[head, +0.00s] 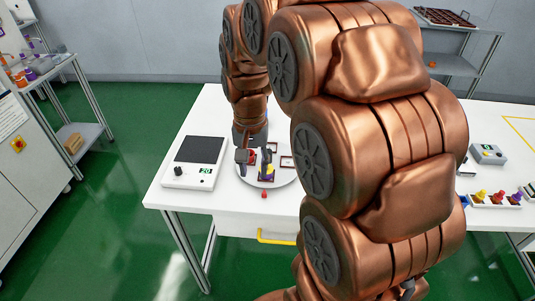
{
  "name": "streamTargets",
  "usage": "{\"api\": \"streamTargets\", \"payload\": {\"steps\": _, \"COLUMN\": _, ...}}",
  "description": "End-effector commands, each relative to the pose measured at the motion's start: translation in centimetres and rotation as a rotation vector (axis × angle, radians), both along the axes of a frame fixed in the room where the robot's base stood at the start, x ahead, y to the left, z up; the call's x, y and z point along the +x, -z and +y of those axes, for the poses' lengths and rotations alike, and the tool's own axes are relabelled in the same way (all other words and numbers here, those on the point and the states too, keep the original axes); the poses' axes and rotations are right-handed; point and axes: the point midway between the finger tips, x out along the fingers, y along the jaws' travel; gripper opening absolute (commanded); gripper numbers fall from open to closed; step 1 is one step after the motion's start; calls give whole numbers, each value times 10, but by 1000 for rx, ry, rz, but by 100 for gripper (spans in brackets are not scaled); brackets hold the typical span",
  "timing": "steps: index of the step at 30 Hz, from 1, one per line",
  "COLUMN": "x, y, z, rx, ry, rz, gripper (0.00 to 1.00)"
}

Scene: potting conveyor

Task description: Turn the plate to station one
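The round white plate (284,178) lies on the white table, partly hidden behind my arm. Red-edged square stations (286,162) show on it, and a yellow and purple thing (267,171) stands on it near my gripper. My gripper (254,163) points down over the left part of the plate, its two dark fingers apart. Something red shows between or behind the fingers; I cannot tell whether they touch it. A small red marker (264,194) is at the plate's front. No station number is readable.
A scale (195,160) reading 20 is left of the plate. At right are a grey box with a display (488,154) and a tray of coloured pieces (496,200). The table (184,201) is bare at its front left. My arm hides its middle.

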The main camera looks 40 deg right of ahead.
Motion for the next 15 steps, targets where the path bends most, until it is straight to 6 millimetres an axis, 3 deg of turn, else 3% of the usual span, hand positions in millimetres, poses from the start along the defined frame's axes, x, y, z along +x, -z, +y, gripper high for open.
{"api": "streamTargets", "payload": {"steps": 3, "x": 33, "y": 7, "z": -29, "rx": -8, "ry": 130, "rz": -11, "gripper": 37}}
{"api": "streamTargets", "payload": {"steps": 9, "x": 77, "y": 18, "z": -78, "rx": -22, "ry": 328, "rz": -37, "gripper": 37}}
{"api": "streamTargets", "payload": {"steps": 15, "x": 102, "y": 28, "z": -110, "rx": -30, "ry": 451, "rz": -53, "gripper": 37}}
